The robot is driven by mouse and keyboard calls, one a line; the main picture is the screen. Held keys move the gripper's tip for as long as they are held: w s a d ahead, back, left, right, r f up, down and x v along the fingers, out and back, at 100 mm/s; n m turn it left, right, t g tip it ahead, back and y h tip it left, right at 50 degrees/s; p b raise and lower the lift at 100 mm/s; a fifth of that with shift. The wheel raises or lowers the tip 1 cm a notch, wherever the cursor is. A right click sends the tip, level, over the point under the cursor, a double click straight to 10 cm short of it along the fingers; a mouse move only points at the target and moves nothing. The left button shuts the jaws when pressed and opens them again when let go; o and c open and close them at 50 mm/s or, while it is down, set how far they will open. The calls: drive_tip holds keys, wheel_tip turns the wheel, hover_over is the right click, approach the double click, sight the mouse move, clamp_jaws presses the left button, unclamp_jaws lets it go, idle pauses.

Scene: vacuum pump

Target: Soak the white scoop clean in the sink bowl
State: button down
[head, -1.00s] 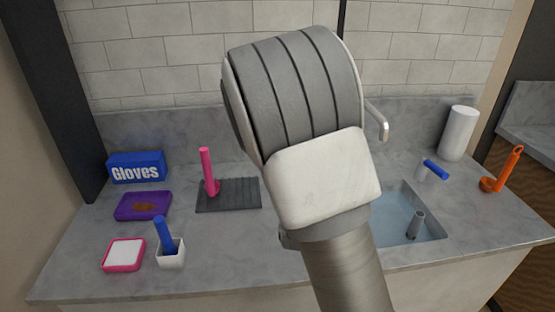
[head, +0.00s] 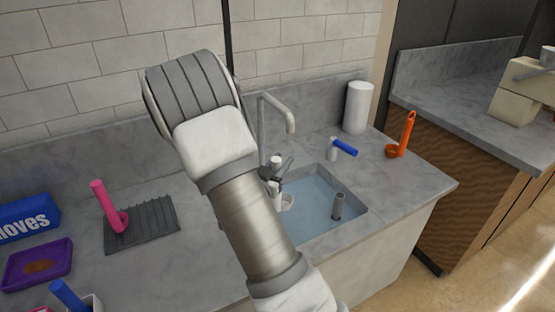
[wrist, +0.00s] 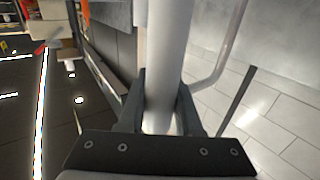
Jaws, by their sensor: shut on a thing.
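My gripper (head: 280,170) is shut on the upright handle of the white scoop (wrist: 162,60), which fills the space between the dark fingers in the wrist view. In the head view the white scoop (head: 286,203) shows low, its cup at the left part of the sink bowl (head: 318,188). The sink bowl holds bluish water, and a grey upright pipe (head: 338,206) stands in it. I cannot tell how deep the cup sits in the water. My arm hides the sink's left edge.
A faucet (head: 276,115) rises close behind my gripper. A blue-handled white tool (head: 342,148), a paper roll (head: 358,107) and an orange scoop (head: 402,137) stand behind and right of the sink. A pink-handled scoop (head: 108,205) is on a ribbed grey mat (head: 150,222) at left.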

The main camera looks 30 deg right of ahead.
drive_tip(key=shift+f+b, duration=5.9)
drive_tip(key=shift+f, duration=1.1)
